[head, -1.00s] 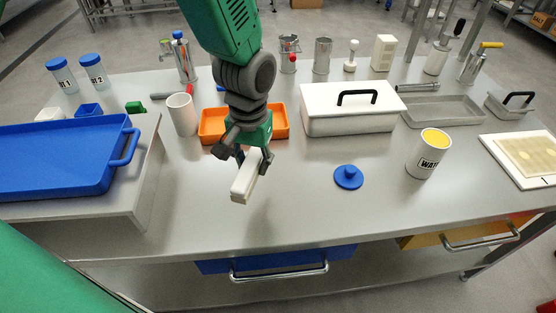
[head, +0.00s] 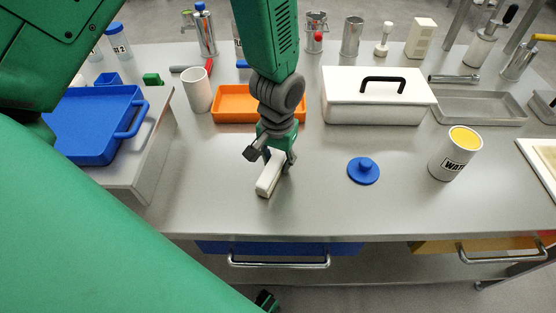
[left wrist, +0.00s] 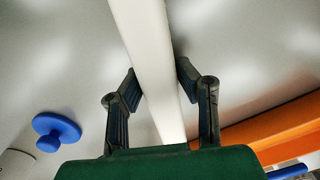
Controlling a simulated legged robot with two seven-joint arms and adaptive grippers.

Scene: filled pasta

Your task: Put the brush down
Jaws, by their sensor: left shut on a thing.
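The brush (head: 266,181) is a pale, long bar with a flat white top. It points toward the table's front edge in the head view. My left gripper (head: 271,158) is shut on it, one finger on each side. In the left wrist view the brush (left wrist: 148,45) runs between the two fingers of my left gripper (left wrist: 157,88). The brush is low over bare grey tabletop; I cannot tell whether its underside touches.
An orange tray (head: 235,116) lies just behind the gripper. A blue knobbed lid (head: 363,172) and a white container with yellow contents (head: 447,160) stand to the right. A white lidded box (head: 350,105) is behind. A blue tray (head: 85,143) sits left. The table around the brush is clear.

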